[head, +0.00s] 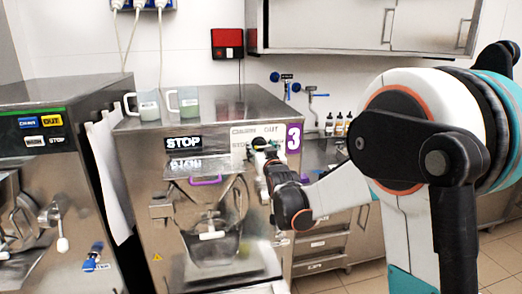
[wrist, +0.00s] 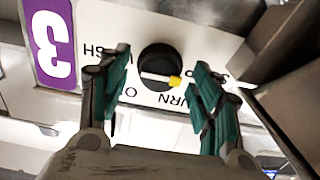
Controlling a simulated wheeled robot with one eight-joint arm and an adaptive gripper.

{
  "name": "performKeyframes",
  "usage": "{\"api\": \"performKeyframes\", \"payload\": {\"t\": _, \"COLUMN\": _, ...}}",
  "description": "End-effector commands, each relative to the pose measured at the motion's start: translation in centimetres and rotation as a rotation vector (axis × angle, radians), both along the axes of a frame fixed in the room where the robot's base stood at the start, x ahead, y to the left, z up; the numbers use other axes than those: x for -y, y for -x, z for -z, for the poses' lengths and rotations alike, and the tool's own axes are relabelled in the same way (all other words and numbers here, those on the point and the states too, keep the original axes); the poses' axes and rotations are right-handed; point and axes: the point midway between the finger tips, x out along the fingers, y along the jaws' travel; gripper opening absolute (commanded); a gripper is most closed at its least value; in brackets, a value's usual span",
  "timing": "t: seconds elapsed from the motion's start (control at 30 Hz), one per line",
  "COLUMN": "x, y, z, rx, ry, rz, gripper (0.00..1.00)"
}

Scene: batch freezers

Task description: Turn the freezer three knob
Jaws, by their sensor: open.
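Freezer three (head: 150,190) is the steel machine marked with a purple "3" label, which shows at its upper right in the head view (head: 293,137) and upside down in the wrist view (wrist: 53,40). Its round black knob (wrist: 160,62), with a white bar and a yellow tip, sits on a white panel with printed words around it. The yellow tip points to the right in the wrist view. My gripper (wrist: 161,70) is open, its teal-padded fingers on either side of the knob with visible gaps. In the head view my gripper (head: 266,158) is at the panel and mostly hides the knob.
Another freezer (head: 40,130) stands to the left. A purple-handled lid (head: 205,181) is on the front, left of my gripper. Small bottles (head: 338,124) stand on the counter behind.

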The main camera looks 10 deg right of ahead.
Motion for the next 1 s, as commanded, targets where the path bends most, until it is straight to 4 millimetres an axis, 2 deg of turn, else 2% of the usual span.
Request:
{"api": "performKeyframes", "payload": {"t": 0.13, "x": 0.0, "y": -0.81, "z": 0.01, "rx": 0.0, "ry": 0.0, "rz": 0.0, "gripper": 0.58}}
{"api": "performKeyframes", "payload": {"t": 0.4, "x": 0.0, "y": -0.89, "z": -0.01, "rx": 0.0, "ry": 0.0, "rz": 0.0, "gripper": 0.58}}
{"api": "performKeyframes", "payload": {"t": 0.47, "x": 0.0, "y": -0.89, "z": -0.01, "rx": 0.0, "ry": 0.0, "rz": 0.0, "gripper": 0.47}}
{"api": "performKeyframes", "payload": {"t": 0.6, "x": 0.0, "y": -0.88, "z": -0.01, "rx": 0.0, "ry": 0.0, "rz": 0.0, "gripper": 0.15}}
{"api": "performKeyframes", "payload": {"t": 0.63, "x": 0.0, "y": -0.88, "z": -0.01, "rx": 0.0, "ry": 0.0, "rz": 0.0, "gripper": 0.13}}
{"api": "performKeyframes", "payload": {"t": 1.0, "x": 0.0, "y": -0.87, "z": -0.01, "rx": 0.0, "ry": -0.035, "rz": 0.0, "gripper": 0.13}}
